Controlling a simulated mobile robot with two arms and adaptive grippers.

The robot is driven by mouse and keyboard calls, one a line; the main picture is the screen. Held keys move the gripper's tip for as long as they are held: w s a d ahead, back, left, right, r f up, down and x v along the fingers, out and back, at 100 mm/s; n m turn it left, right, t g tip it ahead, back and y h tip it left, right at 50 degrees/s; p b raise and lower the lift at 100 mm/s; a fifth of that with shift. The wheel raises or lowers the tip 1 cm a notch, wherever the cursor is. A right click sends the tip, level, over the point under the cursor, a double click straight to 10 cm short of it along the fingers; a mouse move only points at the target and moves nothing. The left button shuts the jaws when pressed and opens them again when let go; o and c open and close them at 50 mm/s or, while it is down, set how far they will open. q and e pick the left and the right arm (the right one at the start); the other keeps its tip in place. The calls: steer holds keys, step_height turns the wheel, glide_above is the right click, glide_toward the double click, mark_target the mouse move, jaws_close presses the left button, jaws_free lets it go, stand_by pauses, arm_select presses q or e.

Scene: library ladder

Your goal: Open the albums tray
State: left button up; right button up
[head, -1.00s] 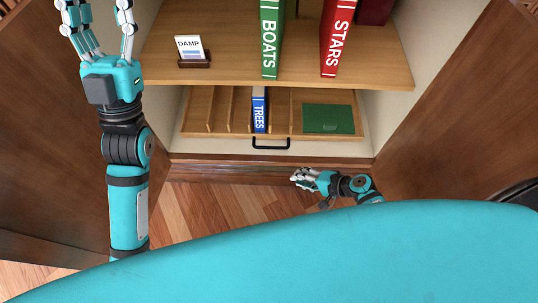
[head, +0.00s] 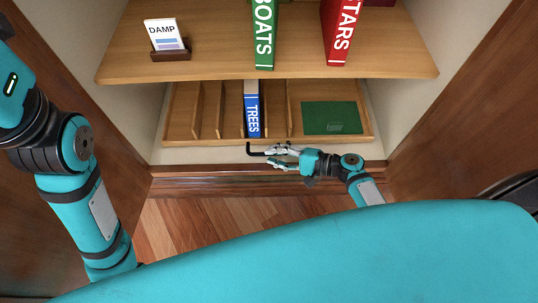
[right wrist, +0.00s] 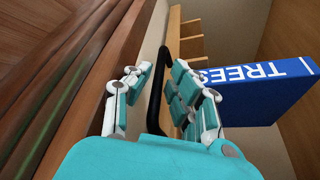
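The albums tray (head: 205,141) is a wooden pull-out tray with dividers, below the shelf. It holds a blue TREES album (head: 252,112) and a green flat piece (head: 332,118). Its black bar handle (head: 253,150) is on the front, partly covered by my right gripper. My right gripper (head: 270,157) is at the handle's right part. In the right wrist view, the black handle (right wrist: 157,92) runs between the spread fingers of my right gripper (right wrist: 155,75), with a gap at the left finger. My left gripper is outside the head view; only the arm shows at the left.
The shelf (head: 205,65) above holds a DAMP card on a stand (head: 166,38), a green BOATS book (head: 264,35) and a red STARS book (head: 340,35). Brown wooden doors or panels (head: 465,110) flank the cabinet. The wood floor (head: 190,225) in front is clear.

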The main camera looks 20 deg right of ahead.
steer(key=shift+x, duration=1)
steer(key=shift+c, duration=0.3)
jaws_close()
